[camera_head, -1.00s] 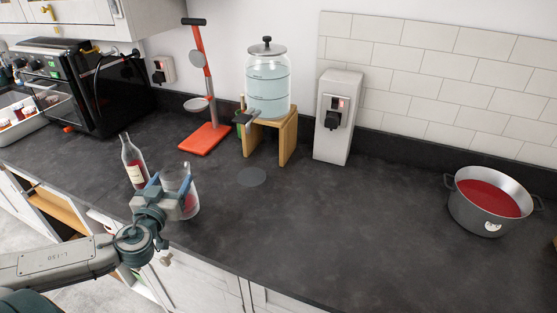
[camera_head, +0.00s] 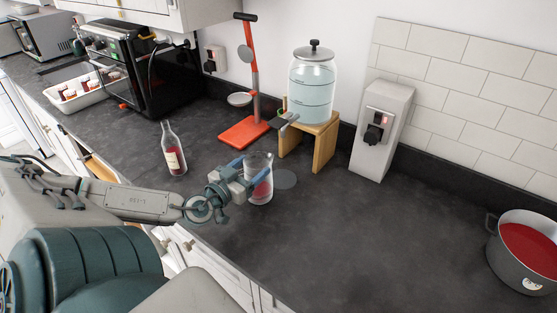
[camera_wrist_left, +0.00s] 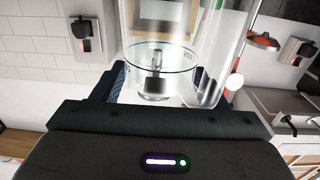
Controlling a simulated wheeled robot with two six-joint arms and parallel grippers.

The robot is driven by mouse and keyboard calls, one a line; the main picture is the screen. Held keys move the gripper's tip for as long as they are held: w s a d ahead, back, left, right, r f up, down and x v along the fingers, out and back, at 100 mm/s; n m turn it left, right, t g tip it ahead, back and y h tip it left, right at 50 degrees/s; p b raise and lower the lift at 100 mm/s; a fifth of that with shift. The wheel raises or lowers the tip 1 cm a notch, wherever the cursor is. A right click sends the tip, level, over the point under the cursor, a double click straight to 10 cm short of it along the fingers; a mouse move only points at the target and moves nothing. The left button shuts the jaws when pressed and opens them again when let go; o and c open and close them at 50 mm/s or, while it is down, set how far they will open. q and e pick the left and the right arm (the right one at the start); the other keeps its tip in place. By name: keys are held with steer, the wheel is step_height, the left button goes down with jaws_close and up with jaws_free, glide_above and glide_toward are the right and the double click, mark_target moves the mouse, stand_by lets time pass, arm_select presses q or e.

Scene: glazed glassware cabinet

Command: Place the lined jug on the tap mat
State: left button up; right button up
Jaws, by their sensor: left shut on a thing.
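The lined jug (camera_head: 262,172) is clear glass, upright, and has a reddish patch in its lower part in the head view. My left gripper (camera_head: 239,174) is shut on it from the left. In the left wrist view the jug (camera_wrist_left: 165,62) fills the space between the fingers, with dark measuring lines on its glass. The tap mat (camera_head: 287,180) is a thin grey disc on the counter, just right of the jug in the head view and partly hidden by it. I cannot tell whether the jug's base touches the counter. My right gripper is not in view.
A glass drink dispenser (camera_head: 311,88) with a tap stands on a wooden stand (camera_head: 326,145) behind the mat. A wine bottle (camera_head: 172,150) stands left of the jug. An orange-based stand (camera_head: 244,133) is behind. A pot of red liquid (camera_head: 524,258) is far right; counter between is clear.

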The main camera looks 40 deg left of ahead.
mark_target(265, 157)
arm_select(q)
steer(key=w+b, duration=0.1)
steer(key=w, duration=0.1)
steer(key=w+b, duration=0.1)
steer(key=w, duration=0.2)
steer(key=w+b, duration=0.2)
steer(key=shift+w+a, duration=0.15)
steer(key=shift+a, duration=0.25)
steer(key=shift+w+b, duration=0.35)
steer(key=shift+w, duration=0.4)
steer(key=shift+w+a+r, duration=0.1)
steer(key=shift+w+r, duration=0.05)
steer(key=shift+w, duration=0.2)
steer(key=shift+w+f+p, duration=0.45)
steer(key=shift+w+f, duration=0.4)
steer(key=shift+w, duration=0.15)
steer(key=shift+f, duration=0.1)
steer(key=o, duration=1.5)
steer(key=shift+o, duration=0.2)
